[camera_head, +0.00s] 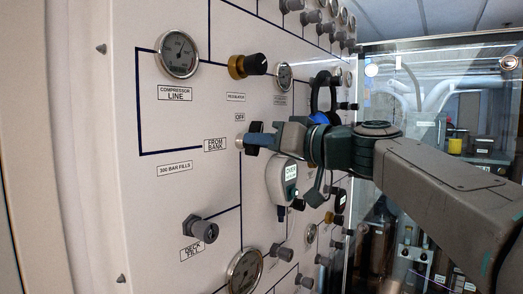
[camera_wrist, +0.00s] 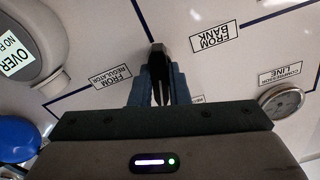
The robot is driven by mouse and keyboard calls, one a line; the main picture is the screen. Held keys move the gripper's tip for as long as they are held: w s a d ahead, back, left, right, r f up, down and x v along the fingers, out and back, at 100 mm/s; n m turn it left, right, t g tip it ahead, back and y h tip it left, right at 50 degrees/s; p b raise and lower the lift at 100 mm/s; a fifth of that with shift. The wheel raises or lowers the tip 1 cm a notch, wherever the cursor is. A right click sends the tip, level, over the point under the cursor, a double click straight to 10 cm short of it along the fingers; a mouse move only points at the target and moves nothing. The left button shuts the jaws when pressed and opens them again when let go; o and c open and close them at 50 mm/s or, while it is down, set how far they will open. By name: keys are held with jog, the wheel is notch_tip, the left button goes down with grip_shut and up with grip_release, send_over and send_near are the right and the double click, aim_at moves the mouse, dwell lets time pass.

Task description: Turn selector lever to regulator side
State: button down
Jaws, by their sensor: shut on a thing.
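The selector lever (camera_head: 255,128) is a dark handle on a small metal hub on the white panel, just right of the FROM BANK label (camera_head: 215,145) and below the OFF label (camera_head: 240,117). My gripper (camera_head: 266,136) reaches it from the right and is shut on the handle. In the wrist view the dark lever (camera_wrist: 158,62) runs between the two fingers of my gripper (camera_wrist: 158,88). There the FROM BANK label (camera_wrist: 214,38) lies right of the lever and the FROM REGULATOR label (camera_wrist: 111,77) lies left. My gripper hides the regulator side in the head view.
A brass regulator knob (camera_head: 247,66) and the compressor line gauge (camera_head: 178,54) sit above. A grey fill knob (camera_head: 201,229) and a gauge (camera_head: 245,270) sit below. A grey labelled device (camera_wrist: 30,45) is close on the left in the wrist view.

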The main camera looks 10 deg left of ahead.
jog(key=shift+w+f+m+b, duration=0.15)
jog(key=shift+m+b, duration=0.2)
jog(key=shift+m, duration=3.2)
jog(key=shift+f+m+b, duration=0.1)
jog(key=shift+m+b, duration=0.2)
jog(key=shift+m, duration=3.55)
jog(key=c, duration=1.4)
grip_release()
jog(key=shift+d, duration=0.1)
